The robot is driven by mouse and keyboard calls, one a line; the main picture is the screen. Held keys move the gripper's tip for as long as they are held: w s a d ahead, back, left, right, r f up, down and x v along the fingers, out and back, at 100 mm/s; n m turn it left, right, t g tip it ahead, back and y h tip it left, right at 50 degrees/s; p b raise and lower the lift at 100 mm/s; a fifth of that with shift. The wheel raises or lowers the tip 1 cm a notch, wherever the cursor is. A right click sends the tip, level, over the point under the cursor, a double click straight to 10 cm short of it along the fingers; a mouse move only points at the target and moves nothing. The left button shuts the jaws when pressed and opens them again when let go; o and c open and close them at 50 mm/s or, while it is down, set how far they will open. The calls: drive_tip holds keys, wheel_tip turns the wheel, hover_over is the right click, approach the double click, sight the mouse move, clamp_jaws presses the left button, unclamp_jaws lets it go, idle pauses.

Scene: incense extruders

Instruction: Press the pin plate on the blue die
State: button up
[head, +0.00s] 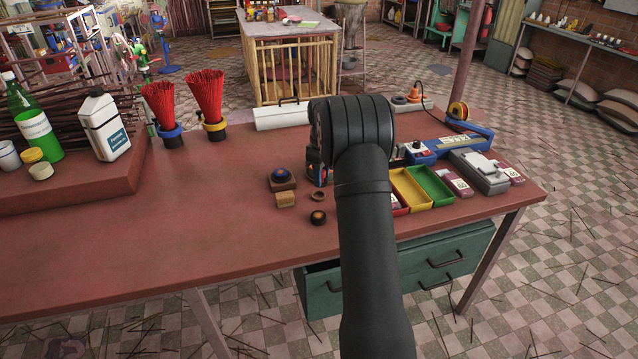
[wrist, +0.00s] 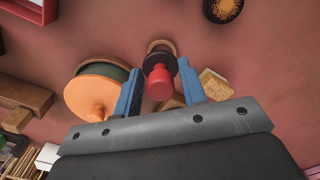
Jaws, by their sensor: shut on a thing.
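The blue die (head: 283,176) appears to be the dark round piece with a blue ring, on a brown base at mid-table. My gripper (wrist: 159,84) is to the right of it, its fingertips mostly hidden by my arm in the head view. In the wrist view, my two blue fingers are shut on a red-knobbed piece (wrist: 159,82) with a dark round flange below the knob. Whether this is the pin plate I cannot tell. A dark disc (head: 318,217) lies near; it seems to be the gold-speckled disc in the wrist view (wrist: 222,9).
A small wooden block (head: 285,199) and a wooden ring (head: 318,195) lie close to the die. Yellow (head: 410,187) and green (head: 432,186) trays are at right. The table's left front is clear.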

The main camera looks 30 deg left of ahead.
drive_tip(key=d+r, duration=0.6)
drive_tip(key=d, duration=0.4)
hover_over(281, 172)
drive_tip(key=shift+f, duration=3.15)
drive_tip(key=shift+f, duration=0.6)
wheel_tip(281, 172, up, 7)
